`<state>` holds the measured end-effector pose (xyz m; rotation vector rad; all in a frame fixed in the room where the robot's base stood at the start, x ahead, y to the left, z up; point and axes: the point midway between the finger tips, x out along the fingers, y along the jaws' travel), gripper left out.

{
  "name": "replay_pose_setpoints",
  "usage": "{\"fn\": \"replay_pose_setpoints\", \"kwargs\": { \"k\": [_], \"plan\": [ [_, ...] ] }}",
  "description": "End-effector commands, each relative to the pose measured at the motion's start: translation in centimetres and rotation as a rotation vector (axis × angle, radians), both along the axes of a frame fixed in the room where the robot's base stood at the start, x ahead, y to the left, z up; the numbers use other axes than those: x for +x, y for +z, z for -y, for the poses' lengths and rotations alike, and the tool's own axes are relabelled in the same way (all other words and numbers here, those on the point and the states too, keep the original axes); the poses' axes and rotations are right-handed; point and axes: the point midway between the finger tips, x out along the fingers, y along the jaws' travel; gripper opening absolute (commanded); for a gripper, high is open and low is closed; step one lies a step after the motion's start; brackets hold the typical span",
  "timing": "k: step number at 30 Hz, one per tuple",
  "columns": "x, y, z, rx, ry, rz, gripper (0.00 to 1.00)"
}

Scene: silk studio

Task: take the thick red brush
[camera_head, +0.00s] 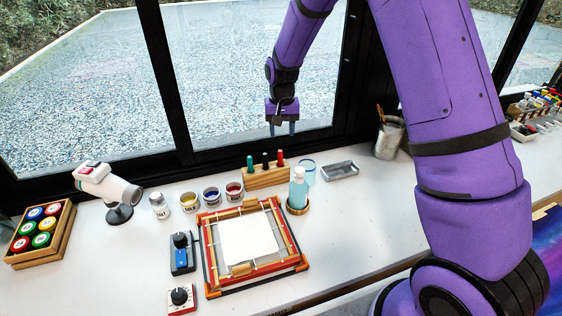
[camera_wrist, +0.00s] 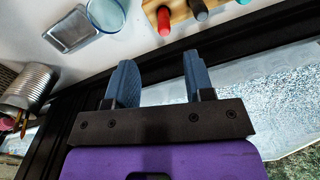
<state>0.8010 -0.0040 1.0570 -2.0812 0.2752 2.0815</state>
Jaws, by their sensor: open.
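A thick red brush (camera_head: 281,158) stands upright at the right end of a wooden holder (camera_head: 266,179), beside a black brush (camera_head: 265,160) and a green brush (camera_head: 249,163). In the wrist view the red brush (camera_wrist: 164,20) shows near the top edge, with the black brush (camera_wrist: 196,9) to its right; the holder (camera_wrist: 181,12) is cut off by the frame. My gripper (camera_head: 282,130) hangs fingers down behind and above the holder, near the window. Its two blue fingers (camera_wrist: 158,66) are apart and empty, not touching the brush.
Dye jars (camera_head: 211,197) and a framed white cloth (camera_head: 247,237) lie left and in front. A metal can (camera_head: 388,138) stands farther right.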

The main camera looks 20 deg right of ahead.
Motion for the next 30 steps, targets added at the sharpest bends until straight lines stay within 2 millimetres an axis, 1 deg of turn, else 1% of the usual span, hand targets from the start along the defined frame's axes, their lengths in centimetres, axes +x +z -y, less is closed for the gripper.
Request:
{"fn": "replay_pose_setpoints", "kwargs": {
  "k": [1, 6, 17, 25, 27, 30],
  "plan": [
    [-0.1, -0.9, 0.0, 0.0, 0.0, -0.003, 0.48],
    [-0.1, -3.3, 0.0, 0.0, 0.0, -0.003, 0.48],
    [0.1, -5.5, -0.1, -0.001, 0.0, -0.001, 0.48],
    [0.3, -9.1, -0.4, 0.0, -0.001, -0.002, 0.48],
    [0.3, -9.6, -0.4, 0.0, -0.001, 0.0, 0.48],
    [0.3, -9.7, -0.4, 0.0, -0.001, 0.0, 0.48]
  ]
}}
